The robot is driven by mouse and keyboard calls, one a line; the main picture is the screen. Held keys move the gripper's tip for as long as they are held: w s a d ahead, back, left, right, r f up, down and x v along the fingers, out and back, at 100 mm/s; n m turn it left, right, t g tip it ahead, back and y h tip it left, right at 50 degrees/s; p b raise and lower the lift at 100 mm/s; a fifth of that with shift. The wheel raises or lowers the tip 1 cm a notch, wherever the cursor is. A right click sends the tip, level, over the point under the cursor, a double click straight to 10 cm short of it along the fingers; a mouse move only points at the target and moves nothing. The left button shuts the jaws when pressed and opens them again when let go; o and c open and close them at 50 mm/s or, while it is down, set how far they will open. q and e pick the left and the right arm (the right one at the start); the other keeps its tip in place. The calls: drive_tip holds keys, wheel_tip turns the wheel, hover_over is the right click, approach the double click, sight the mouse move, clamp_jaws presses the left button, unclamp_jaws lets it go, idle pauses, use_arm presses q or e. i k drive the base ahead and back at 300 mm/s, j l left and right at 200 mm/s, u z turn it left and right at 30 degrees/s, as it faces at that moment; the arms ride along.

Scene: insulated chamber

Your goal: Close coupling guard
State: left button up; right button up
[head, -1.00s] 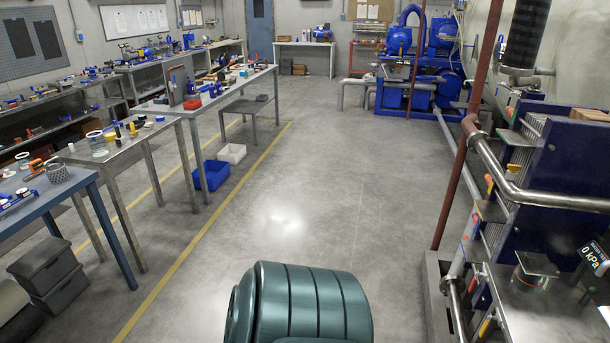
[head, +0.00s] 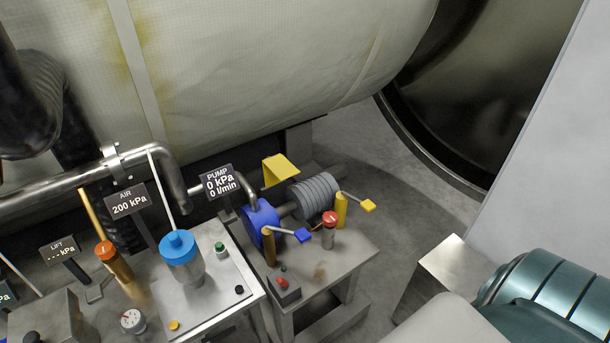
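A yellow plate (head: 281,170), which looks like the coupling guard, stands tilted up behind the pump set. Below it, a shaft (head: 287,209) shows uncovered between the blue pump (head: 260,222) and the grey ribbed motor (head: 314,197). The pump set sits on a metal stand (head: 340,262). A sign reading PUMP, 0 kPa, 0 l/min (head: 219,181) stands beside it. Neither of my grippers is in view.
Blue-tipped (head: 300,235) and yellow-tipped (head: 366,205) levers and a red-capped post (head: 329,228) stand at the pump's front. A panel with a blue-capped vessel (head: 180,256) is left. A large pale tank (head: 260,70) hangs behind. Open floor (head: 405,200) lies right.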

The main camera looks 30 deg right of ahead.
sight(277, 169)
drive_tip(key=z, duration=0.85)
